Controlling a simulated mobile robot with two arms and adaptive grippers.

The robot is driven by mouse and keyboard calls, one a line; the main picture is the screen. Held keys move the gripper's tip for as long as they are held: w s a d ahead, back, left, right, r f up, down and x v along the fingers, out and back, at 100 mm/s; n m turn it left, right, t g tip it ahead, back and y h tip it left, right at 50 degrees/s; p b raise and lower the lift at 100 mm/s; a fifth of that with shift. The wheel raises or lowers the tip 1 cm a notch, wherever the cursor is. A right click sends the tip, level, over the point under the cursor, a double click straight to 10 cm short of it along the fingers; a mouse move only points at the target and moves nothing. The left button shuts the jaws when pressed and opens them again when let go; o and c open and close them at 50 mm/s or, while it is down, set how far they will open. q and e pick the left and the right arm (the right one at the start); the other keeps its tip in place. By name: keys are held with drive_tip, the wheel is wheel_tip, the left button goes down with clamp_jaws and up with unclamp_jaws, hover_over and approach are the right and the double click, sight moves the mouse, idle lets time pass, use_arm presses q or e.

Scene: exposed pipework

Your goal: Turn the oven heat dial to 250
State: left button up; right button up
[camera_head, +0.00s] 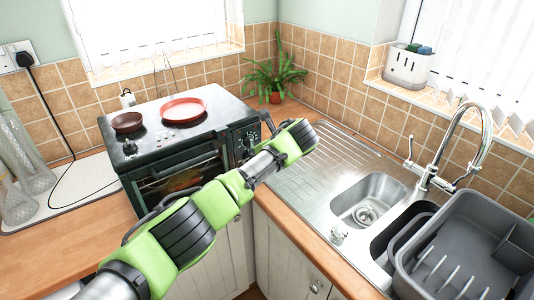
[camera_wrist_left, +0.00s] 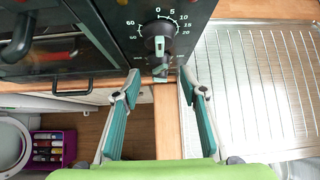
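The black countertop oven (camera_head: 170,145) stands in the corner, its front control panel (camera_head: 243,140) at its right end, partly behind my left arm. In the left wrist view a dark dial (camera_wrist_left: 160,32) on the panel has a ring of minute-like numbers, including 0, 5, 10, 15, 20 and 60. No 250 mark is readable, and I cannot make out the heat dial. My left gripper (camera_wrist_left: 159,75) is open, its two teal-padded fingers apart below the dial, one to each side. A dark knob-like part (camera_wrist_left: 160,71) shows between the fingertips; contact cannot be told. My right gripper is not in view.
Two red-brown pans (camera_head: 183,109) (camera_head: 127,122) sit on the oven top. The sink (camera_head: 369,200) and a grey dish rack (camera_head: 470,255) are to the right, a potted plant (camera_head: 275,78) behind. The ribbed steel drainer (camera_head: 310,165) is clear.

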use_arm(q)
drive_tip(key=v, duration=0.9)
drive_tip(key=shift+s+r, duration=0.1)
drive_tip(key=shift+r, duration=0.05)
